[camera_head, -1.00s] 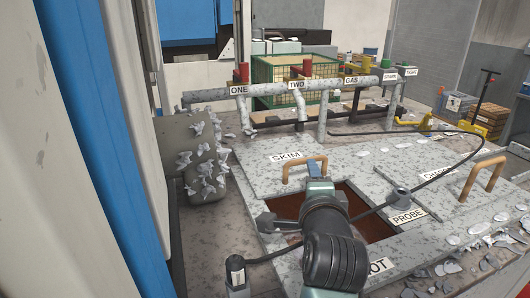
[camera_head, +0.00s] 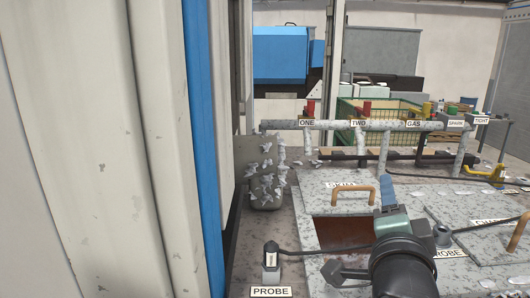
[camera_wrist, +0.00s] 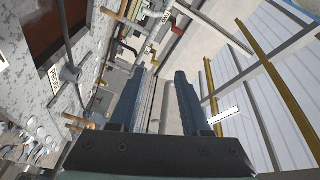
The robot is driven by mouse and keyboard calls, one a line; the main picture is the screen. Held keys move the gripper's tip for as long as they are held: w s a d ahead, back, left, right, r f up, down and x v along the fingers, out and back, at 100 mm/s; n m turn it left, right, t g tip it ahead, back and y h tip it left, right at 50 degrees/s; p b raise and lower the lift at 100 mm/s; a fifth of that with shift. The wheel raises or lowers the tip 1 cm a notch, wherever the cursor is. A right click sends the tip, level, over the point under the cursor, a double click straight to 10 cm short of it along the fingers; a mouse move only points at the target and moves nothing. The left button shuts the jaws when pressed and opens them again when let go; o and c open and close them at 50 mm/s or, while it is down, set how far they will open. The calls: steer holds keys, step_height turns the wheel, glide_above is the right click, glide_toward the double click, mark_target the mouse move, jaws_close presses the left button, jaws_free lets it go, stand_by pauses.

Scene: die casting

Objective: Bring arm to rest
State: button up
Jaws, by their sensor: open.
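My gripper (camera_wrist: 168,85) shows in the wrist view with its two blue-grey fingers apart and nothing between them. In the head view my gripper (camera_head: 388,190) is at the end of my dark arm, raised in front of the furnace top. Its fingers point up and away there, and they overlap each other in that view. My arm hides part of the dark reddish opening and of the plate around it.
The furnace top carries a SKIM lid (camera_head: 325,199) with a tan handle and a second handled lid at right. A pipe (camera_head: 400,125) with red-capped valves runs behind. A PROBE holder (camera_head: 271,262) stands in front. A white and blue cabinet (camera_head: 110,150) fills the left.

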steer(key=s+a+r+n+t+y, duration=0.3)
steer(key=s+a+r+n+t, duration=0.2)
steer(key=s+a+r+n, duration=0.3)
steer(key=s+a+r+n+t+y, duration=0.3)
steer(key=s+a+r+n+t, duration=0.2)
steer(key=s+a+r+n, duration=0.3)
steer(key=a+r+n, duration=0.1)
steer(key=a+r, duration=0.2)
steer(key=r, duration=0.4)
steer(key=shift+s+a+r, duration=0.2)
steer(key=shift+a+r, duration=0.1)
steer(key=shift+a, duration=0.1)
steer(key=shift+d, duration=0.2)
